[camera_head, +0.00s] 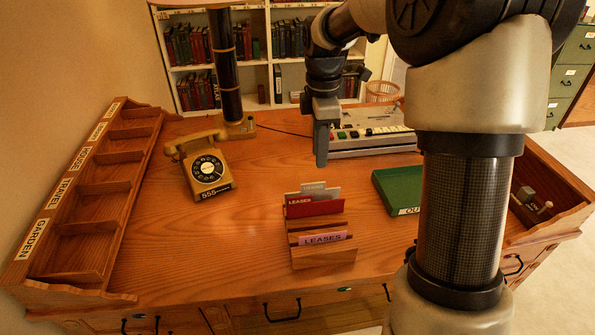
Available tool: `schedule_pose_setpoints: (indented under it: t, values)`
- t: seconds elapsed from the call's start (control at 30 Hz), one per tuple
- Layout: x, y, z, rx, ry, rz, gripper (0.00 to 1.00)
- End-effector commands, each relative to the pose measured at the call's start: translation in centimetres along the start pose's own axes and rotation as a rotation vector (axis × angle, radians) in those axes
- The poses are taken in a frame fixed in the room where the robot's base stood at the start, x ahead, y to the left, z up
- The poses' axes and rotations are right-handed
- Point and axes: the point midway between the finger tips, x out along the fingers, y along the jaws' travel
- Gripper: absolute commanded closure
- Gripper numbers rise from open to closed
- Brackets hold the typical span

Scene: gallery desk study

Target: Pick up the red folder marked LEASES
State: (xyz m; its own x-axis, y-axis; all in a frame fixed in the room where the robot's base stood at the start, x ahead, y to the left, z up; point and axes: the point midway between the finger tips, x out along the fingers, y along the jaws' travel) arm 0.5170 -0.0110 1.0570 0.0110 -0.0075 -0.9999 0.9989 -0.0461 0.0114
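The red folder marked LEASES (316,208) stands in a slot of a small wooden rack (323,261) near the desk's front middle. A grey folder (321,191) with a tab stands just behind it. A pink folder (324,239), also marked LEASES, is in the front slot. The lower parts of the folders are hidden by the rack. My gripper (322,160) points down above the desk, behind the rack and apart from the folders. Its fingers overlap edge-on, so I cannot tell whether it is open or shut.
A yellow telephone (204,169) stands left of the rack. A green box (399,187) lies to the right, and a machine with keys (372,134) is behind. A labelled wooden sorter (117,157) lines the left edge. The desktop left of the rack is clear.

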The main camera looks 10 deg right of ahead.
Motion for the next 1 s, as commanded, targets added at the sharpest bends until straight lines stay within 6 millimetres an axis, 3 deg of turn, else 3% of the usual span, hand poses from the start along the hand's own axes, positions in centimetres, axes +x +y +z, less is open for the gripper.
schedule_pose_setpoints:
  t: [0.6, 1.0]
  values:
    - [11.7, 0.4, -0.1, -0.048, 0.007, -0.016, 0.73]
    - [14.7, 0.3, -0.1, -0.047, 0.006, -0.015, 0.73]
